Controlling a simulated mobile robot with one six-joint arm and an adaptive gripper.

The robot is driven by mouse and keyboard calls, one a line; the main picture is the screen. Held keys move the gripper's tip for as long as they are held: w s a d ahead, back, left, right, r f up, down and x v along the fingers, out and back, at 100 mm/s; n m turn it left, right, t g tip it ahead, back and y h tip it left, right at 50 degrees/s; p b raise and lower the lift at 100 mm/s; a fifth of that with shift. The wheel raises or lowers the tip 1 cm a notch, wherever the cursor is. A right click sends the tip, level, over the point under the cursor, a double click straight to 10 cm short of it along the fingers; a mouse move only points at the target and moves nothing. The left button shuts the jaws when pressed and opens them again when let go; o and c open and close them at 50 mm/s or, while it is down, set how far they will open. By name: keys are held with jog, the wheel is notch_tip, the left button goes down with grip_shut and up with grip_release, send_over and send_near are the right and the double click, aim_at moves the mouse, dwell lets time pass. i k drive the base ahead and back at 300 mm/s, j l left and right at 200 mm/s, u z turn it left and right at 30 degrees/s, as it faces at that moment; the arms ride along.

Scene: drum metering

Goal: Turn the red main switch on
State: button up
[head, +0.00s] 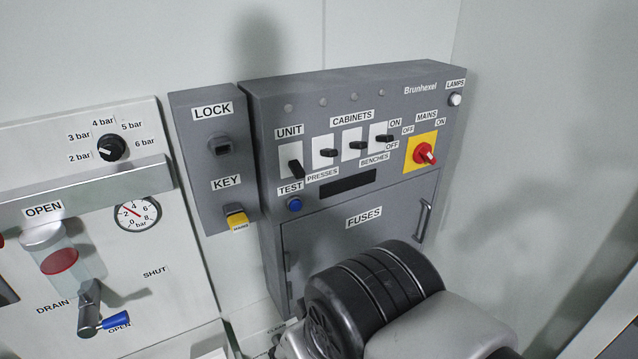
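The red main switch (423,153) is a rotary knob on a yellow plate (413,165) at the right of the grey Brunhexel cabinet (350,84). The MAINS label is above it, with OFF at its upper left and ON at its upper right. A pale tip on the knob shows at its lower right; I cannot tell its exact setting. Nothing touches or covers the switch. My arm shows at the bottom right, in front of the fuse door, below the switch. My gripper is not visible.
Several black switches (357,146), a blue TEST button (294,204) and a fuse-door handle (423,220) share the cabinet. A LOCK/KEY box (204,160) with a yellow-tagged key (237,217) is to its left. A panel with a gauge (137,212) and blue-tipped lever (115,322) stands far left.

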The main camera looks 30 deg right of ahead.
aim_at(421, 154)
jog(key=z, duration=1.5)
jog(key=i+l+u, duration=0.1)
jog(key=l, duration=0.35)
jog(key=i+l+u, duration=0.1)
jog(key=l, duration=0.35)
jog(key=i+l+u, duration=0.1)
jog(key=l, duration=0.35)
